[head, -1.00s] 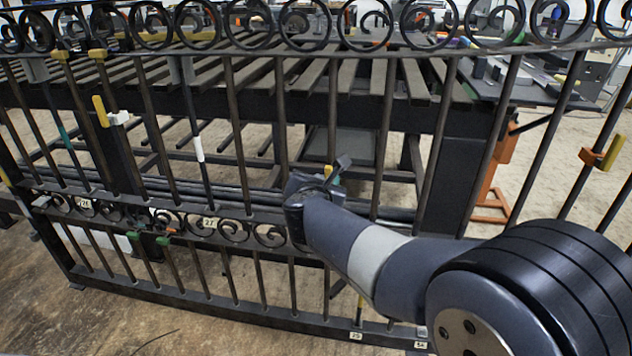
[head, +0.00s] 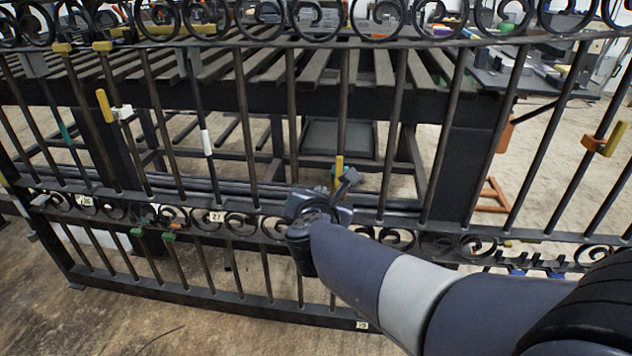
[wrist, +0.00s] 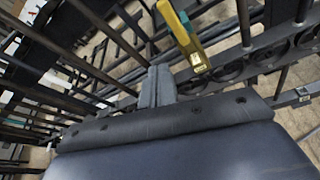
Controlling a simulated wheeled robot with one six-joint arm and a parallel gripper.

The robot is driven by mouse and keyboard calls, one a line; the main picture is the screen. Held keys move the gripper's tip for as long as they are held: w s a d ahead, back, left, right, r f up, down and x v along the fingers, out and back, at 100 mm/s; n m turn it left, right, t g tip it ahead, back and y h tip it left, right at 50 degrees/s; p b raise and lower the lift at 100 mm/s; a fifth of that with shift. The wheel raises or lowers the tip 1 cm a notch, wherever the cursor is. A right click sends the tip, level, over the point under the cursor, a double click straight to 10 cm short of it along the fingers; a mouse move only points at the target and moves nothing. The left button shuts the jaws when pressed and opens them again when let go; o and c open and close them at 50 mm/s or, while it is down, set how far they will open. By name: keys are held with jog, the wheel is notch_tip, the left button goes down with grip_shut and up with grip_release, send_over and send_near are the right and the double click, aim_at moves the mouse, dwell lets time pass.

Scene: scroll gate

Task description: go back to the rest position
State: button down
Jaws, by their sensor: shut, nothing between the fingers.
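My gripper (head: 347,182) is in front of the dark metal gate (head: 250,208), near its middle scroll band, seen from behind in the head view. In the wrist view the two grey fingers of my gripper (wrist: 157,85) are together with nothing between them. A yellow clamp (wrist: 184,36) with a teal part is on a gate bar just beyond the fingertips. It also shows as a yellow piece (head: 339,170) behind my gripper in the head view. Whether the fingers touch the gate cannot be told.
A slatted dark table (head: 270,95) stands behind the gate. Other clamps sit on the bars: a yellow one (head: 104,106) at left, green ones (head: 168,237) low left, an orange one (head: 594,144) at right. The floor in front (head: 120,320) is bare at lower left.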

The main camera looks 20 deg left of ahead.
jog(key=shift+s+d, duration=0.35)
jog(key=shift+s, duration=0.25)
jog(key=shift+w, duration=0.1)
